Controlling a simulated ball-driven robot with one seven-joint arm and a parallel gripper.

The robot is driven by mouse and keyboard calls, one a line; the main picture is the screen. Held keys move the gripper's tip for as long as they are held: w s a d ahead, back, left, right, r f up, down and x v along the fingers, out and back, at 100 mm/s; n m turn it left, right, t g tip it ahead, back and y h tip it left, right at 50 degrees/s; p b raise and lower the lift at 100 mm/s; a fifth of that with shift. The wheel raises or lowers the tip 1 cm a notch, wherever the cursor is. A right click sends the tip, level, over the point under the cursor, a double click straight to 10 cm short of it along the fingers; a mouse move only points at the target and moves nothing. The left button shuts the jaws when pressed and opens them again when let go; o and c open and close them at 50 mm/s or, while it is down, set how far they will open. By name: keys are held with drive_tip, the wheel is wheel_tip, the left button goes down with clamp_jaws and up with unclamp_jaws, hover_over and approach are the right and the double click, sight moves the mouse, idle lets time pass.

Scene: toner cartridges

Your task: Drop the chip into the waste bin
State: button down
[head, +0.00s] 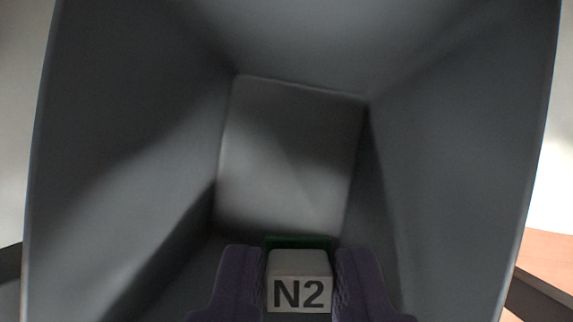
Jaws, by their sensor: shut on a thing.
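The waste bin (290,150) is a deep grey box that fills most of the head view, seen from above into its empty-looking floor. My gripper (299,270) is at the bottom middle of the view, with two purple fingers. It is shut on a small pale grey block marked "N2" with a green edge behind it, which looks like the chip (300,278). The chip is in front of the bin's lower inner wall and floor in the picture. How far it is above the floor I cannot tell.
The bin's side walls rise left (60,150) and right (520,150) of my gripper. A pale surface shows outside at both edges. A dark bar and an orange-brown surface (552,250) show at lower right.

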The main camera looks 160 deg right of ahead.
drive_tip(key=shift+f, duration=0.9)
drive_tip(key=c, duration=0.9)
unclamp_jaws()
drive_tip(key=shift+r, duration=0.1)
drive_tip(key=p+v, duration=0.3)
drive_tip(key=v, duration=0.4)
drive_tip(key=shift+s+d+r, duration=0.1)
drive_tip(key=shift+d+r, duration=0.1)
drive_tip(key=shift+r, duration=0.1)
